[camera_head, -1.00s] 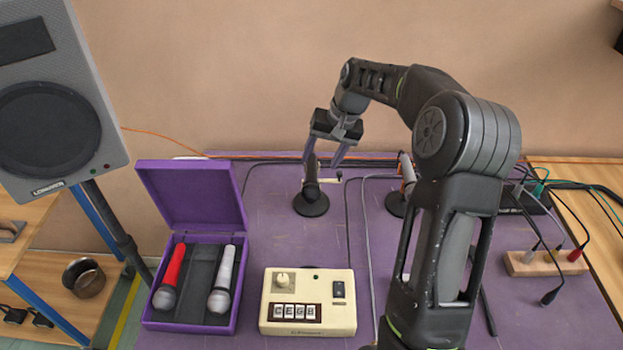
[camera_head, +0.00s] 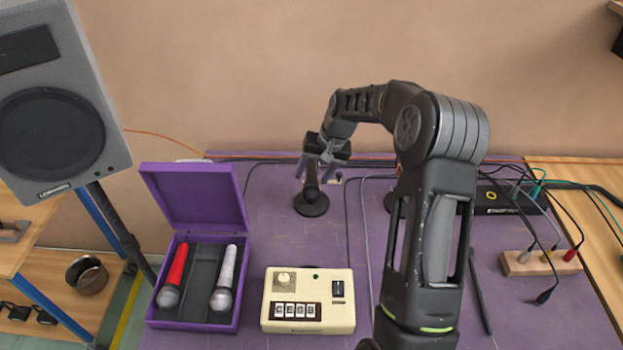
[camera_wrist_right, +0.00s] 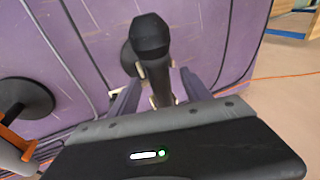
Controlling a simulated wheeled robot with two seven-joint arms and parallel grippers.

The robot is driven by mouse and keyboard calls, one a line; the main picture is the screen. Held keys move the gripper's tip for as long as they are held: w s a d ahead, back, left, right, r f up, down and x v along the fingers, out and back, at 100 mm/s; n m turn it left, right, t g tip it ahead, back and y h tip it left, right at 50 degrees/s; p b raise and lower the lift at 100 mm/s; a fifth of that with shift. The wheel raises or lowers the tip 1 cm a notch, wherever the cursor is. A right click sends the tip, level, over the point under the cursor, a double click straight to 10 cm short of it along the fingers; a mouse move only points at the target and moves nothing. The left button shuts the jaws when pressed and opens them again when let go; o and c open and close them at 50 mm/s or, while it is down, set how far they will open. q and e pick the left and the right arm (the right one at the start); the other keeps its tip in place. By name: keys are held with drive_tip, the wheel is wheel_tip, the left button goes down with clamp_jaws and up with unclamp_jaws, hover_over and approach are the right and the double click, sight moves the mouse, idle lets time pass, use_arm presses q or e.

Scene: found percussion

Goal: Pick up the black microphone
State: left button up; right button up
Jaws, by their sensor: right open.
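The black microphone (camera_head: 312,192) stands upright in a holder with a round black base at the back of the purple table. My right gripper (camera_head: 313,171) is over it and open, with one finger on each side of its upper part. In the right wrist view, the microphone's dark head (camera_wrist_right: 150,36) points up the picture, and its body runs down between the two spread fingers (camera_wrist_right: 158,92). The fingers do not look closed on it; whether either one touches it is unclear. My left gripper is out of view.
A purple case (camera_head: 239,300) with a red and a white microphone lies open at the left. A cream box (camera_head: 309,314) with letter dials sits in front. Another stand base (camera_wrist_right: 27,103) is nearby, partly hidden by my arm in the head view. Cables cross the table.

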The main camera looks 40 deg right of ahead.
drive_tip(key=shift+c, duration=0.6)
clamp_jaws()
idle(0.3)
